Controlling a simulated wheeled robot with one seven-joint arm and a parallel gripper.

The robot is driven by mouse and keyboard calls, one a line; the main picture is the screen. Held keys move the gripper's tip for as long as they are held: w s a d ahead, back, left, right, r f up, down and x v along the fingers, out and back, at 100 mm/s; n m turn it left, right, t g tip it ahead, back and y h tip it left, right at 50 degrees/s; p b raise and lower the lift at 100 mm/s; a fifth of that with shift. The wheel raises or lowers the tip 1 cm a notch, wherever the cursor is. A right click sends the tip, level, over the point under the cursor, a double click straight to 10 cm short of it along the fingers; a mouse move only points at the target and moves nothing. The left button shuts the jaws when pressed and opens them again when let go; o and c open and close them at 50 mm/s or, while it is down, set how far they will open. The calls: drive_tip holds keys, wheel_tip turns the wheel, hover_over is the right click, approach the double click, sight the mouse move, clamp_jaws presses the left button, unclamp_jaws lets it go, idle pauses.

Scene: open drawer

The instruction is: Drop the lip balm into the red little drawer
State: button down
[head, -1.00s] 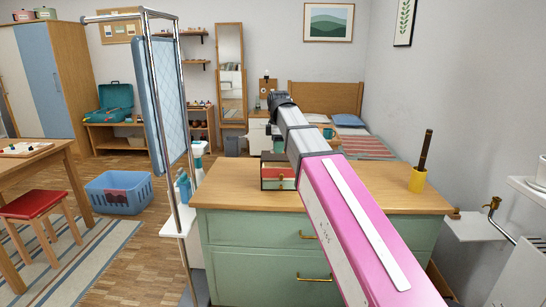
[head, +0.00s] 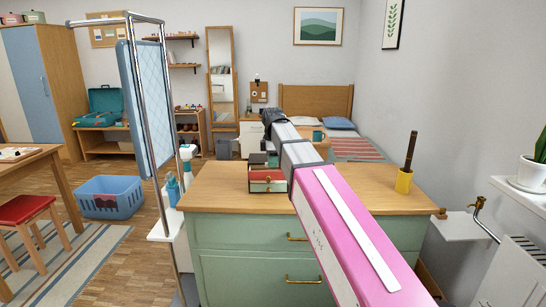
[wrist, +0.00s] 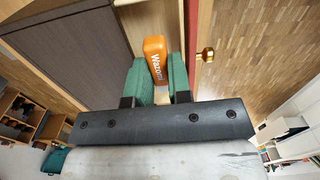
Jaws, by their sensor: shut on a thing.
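The lip balm is an orange tube with white lettering (wrist: 156,58), held between the green pads of my gripper (wrist: 160,78) in the wrist view. My gripper is shut on it. The red little drawer's front (wrist: 192,42), with a brass knob, is just right of the lip balm. Pale wood shows beside and below the tube, but I cannot tell whether its tip is inside the drawer. In the head view the small chest with its red front (head: 266,187) stands on the dresser, partly behind my arm.
The green dresser's wooden top (head: 222,196) is mostly clear. A yellow cup (head: 404,181) with a dark stick stands at its right. A chrome-framed screen (head: 147,105) stands to the left. A dark panel (wrist: 70,45) lies left of my gripper in the wrist view.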

drive_tip(key=c, duration=1)
unclamp_jaws()
wheel_tip(320, 180, up, 11)
drive_tip(key=shift+f, duration=0.15)
